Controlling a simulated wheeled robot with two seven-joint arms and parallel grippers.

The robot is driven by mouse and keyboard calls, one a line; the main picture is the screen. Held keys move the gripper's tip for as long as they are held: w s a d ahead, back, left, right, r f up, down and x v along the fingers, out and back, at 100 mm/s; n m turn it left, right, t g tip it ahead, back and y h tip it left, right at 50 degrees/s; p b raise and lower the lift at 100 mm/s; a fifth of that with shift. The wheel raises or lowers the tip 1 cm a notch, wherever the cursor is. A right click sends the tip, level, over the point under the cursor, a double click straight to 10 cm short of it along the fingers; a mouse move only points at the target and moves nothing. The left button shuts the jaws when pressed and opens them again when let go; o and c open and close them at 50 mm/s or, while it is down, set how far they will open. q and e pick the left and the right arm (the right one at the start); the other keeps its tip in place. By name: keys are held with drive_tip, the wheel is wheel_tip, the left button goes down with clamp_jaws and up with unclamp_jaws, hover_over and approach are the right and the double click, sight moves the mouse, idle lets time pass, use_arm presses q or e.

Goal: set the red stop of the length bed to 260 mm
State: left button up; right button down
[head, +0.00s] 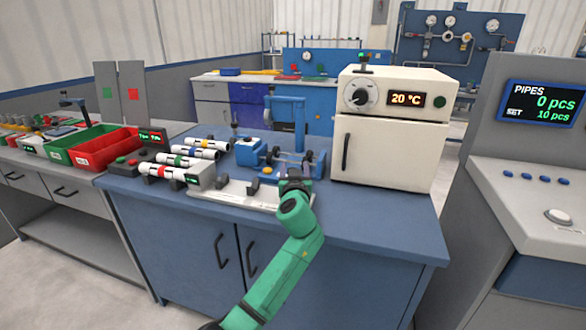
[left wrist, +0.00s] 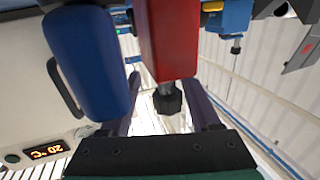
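My left gripper (head: 294,183) is over the bed's right end and hides that part in the head view. In the left wrist view, a red block (left wrist: 169,40), which looks like the red stop, has a dark knob (left wrist: 168,98) on it. My two dark fingers stand apart on either side of the knob, with gaps showing. My right gripper is not in view.
A blue block (left wrist: 88,60) is beside the red one. The cream oven (head: 385,125), showing 20 °C, stands right of my gripper. Banded pipes (head: 190,160) lie left, a blue fixture (head: 285,150) stands behind. The front bench strip is clear.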

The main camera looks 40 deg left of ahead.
use_arm(q)
drive_tip(key=shift+s+a, duration=0.1)
drive_tip(key=b+v, duration=0.1)
drive_tip(key=v, duration=1.3)
drive_tip(key=shift+s+d, duration=0.15)
drive_tip(key=shift+d, duration=0.1)
